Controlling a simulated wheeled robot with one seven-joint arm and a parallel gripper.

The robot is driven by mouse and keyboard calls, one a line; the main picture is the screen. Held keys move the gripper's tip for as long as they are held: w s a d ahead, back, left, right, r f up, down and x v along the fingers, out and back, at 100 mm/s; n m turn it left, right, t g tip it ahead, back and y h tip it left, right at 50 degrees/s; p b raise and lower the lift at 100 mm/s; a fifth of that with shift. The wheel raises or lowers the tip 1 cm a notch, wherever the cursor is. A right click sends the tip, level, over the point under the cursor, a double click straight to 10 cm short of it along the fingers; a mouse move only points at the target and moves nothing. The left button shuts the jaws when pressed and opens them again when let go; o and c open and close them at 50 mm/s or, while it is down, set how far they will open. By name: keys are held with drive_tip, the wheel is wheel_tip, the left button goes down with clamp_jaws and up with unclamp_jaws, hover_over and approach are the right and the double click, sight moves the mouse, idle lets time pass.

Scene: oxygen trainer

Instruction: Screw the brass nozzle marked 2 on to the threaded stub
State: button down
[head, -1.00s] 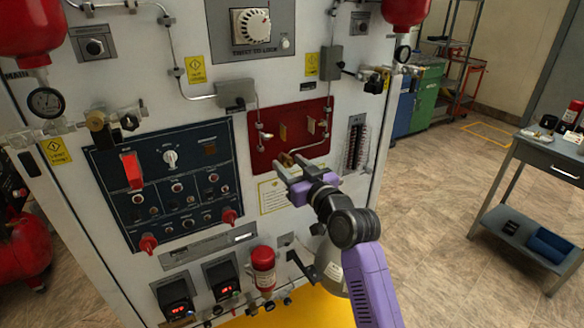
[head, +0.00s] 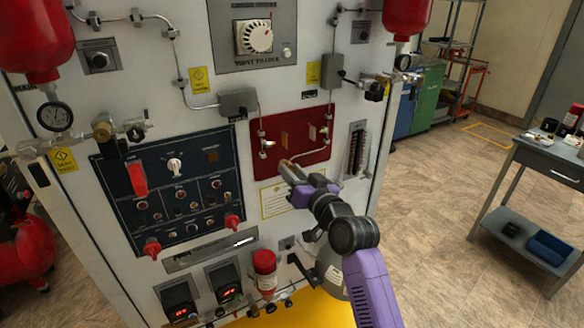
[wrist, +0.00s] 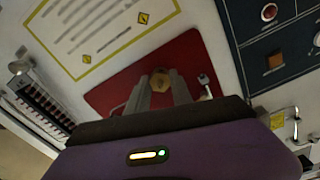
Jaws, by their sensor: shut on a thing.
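The red panel (head: 318,153) is on the white cabinet front. Pipes run down to small metal fittings on it, one at its left (head: 267,144) and one at its right (head: 325,131); I cannot tell which is the threaded stub. My gripper (head: 287,167) is in front of the panel's lower edge. In the wrist view its two grey fingers (wrist: 161,88) are shut on a small brass piece (wrist: 160,80), apparently the nozzle. Its mark cannot be read. A metal fitting (wrist: 205,82) shows right of the fingers, apart from them.
Two tan plates stand on the panel, one nearer the left (head: 285,139). A yellow-framed notice (head: 277,202) is below. The dark control panel (head: 172,190) with red knobs is at left. A grey table (head: 552,155) stands far right, with open floor between.

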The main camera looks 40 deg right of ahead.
drive_tip(key=shift+r+m+p, duration=0.15)
drive_tip(key=shift+m+p, duration=0.7)
drive_tip(key=shift+m, duration=0.95)
drive_tip(key=shift+p, duration=0.4)
drive_tip(key=shift+m+p, duration=0.85)
drive_tip(key=shift+m, duration=0.15)
drive_tip(key=shift+f+m, duration=0.2)
drive_tip(key=shift+m, duration=0.5)
drive_tip(key=shift+r+p, duration=0.1)
drive_tip(key=shift+p, duration=0.3)
drive_tip(key=shift+r+m+p, duration=0.1)
drive_tip(key=shift+m+p, duration=0.8)
drive_tip(key=shift+m, duration=0.1)
drive_tip(key=shift+f+m, duration=0.2)
drive_tip(key=shift+m, duration=0.5)
